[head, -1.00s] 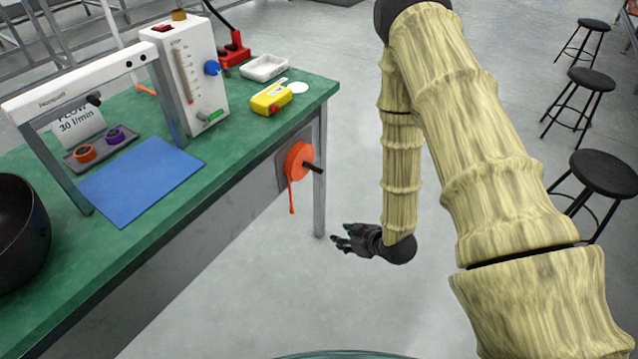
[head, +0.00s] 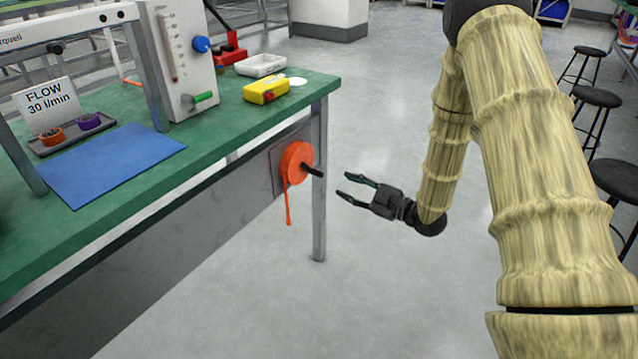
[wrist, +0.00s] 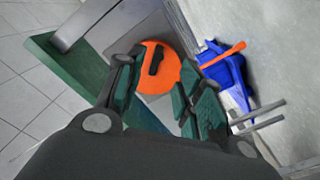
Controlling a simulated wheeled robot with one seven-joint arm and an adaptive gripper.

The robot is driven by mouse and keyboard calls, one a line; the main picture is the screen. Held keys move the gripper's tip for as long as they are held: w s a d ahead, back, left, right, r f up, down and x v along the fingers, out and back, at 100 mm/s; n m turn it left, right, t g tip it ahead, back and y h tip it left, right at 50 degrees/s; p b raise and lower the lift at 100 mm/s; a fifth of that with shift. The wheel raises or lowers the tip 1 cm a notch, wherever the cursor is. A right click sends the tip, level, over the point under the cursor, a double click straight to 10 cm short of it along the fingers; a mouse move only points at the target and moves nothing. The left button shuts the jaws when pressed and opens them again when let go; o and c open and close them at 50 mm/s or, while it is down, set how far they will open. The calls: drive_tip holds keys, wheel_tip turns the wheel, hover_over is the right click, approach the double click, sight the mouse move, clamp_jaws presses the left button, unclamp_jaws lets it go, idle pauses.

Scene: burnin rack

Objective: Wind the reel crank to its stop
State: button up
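The orange reel (head: 297,163) is mounted on a plate on the side of the green-topped bench, with an orange strap hanging below it. Its black crank handle (head: 312,171) sticks out to the right. In the wrist view the reel (wrist: 146,82) lies beyond my fingers, and the black crank (wrist: 155,58) shows on its upper part. My gripper (head: 352,183) is open and empty, just right of the crank and apart from it, with its fingers pointing towards the reel. In the wrist view my gripper (wrist: 160,105) has its two fingers spread in front of the reel.
The green bench (head: 215,142) fills the left, with its metal leg (head: 319,225) below the reel. A yellow device (head: 266,91) sits near its corner. A blue object (wrist: 225,68) with an orange handle shows in the wrist view. Open floor lies right of the bench; black stools (head: 595,97) stand far right.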

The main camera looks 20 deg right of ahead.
sight(318, 176)
drive_tip(key=b+x, duration=0.3)
drive_tip(key=x, duration=0.7)
drive_tip(key=shift+w+a+r, duration=0.1)
drive_tip(key=shift+w+a, duration=0.15)
drive_tip(key=shift+w, duration=0.05)
clamp_jaws()
